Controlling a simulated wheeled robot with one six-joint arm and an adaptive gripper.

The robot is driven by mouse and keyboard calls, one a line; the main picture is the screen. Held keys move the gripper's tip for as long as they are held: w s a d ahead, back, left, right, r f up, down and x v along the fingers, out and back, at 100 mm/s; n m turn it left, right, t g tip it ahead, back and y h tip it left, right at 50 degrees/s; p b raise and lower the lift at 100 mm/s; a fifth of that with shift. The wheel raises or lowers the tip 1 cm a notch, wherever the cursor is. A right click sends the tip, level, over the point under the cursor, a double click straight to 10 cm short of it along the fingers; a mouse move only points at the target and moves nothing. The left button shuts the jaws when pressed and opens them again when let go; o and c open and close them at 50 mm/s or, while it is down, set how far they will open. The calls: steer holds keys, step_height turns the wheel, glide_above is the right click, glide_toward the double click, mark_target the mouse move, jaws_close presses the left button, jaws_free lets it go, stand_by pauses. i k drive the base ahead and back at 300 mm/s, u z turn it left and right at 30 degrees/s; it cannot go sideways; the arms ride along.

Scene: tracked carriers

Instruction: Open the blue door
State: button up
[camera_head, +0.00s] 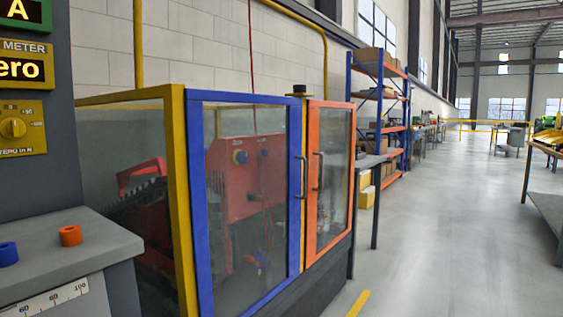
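The blue door (195,200) is a clear panel in a blue frame, on the front of a yellow-framed machine enclosure. It looks shut, in line with the enclosure front. Its dark upright handle (302,177) is on the right side of the blue frame. Red machinery (245,180) shows through the panel. An orange-framed door (310,185) is just to its right and also looks shut, with its own dark handle (319,171) on its left side. My gripper is not in view.
Shelving (385,115) stands beyond the enclosure. Open grey floor (440,230) lies to the right, with a table (545,195) at the right edge.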

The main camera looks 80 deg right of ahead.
mark_target(194, 97)
steer(key=k, duration=1.25)
steer(key=z, duration=0.7)
steer(key=i, duration=0.6)
steer(key=z, duration=1.1)
steer(key=i, duration=0.95)
steer(key=z, duration=0.15)
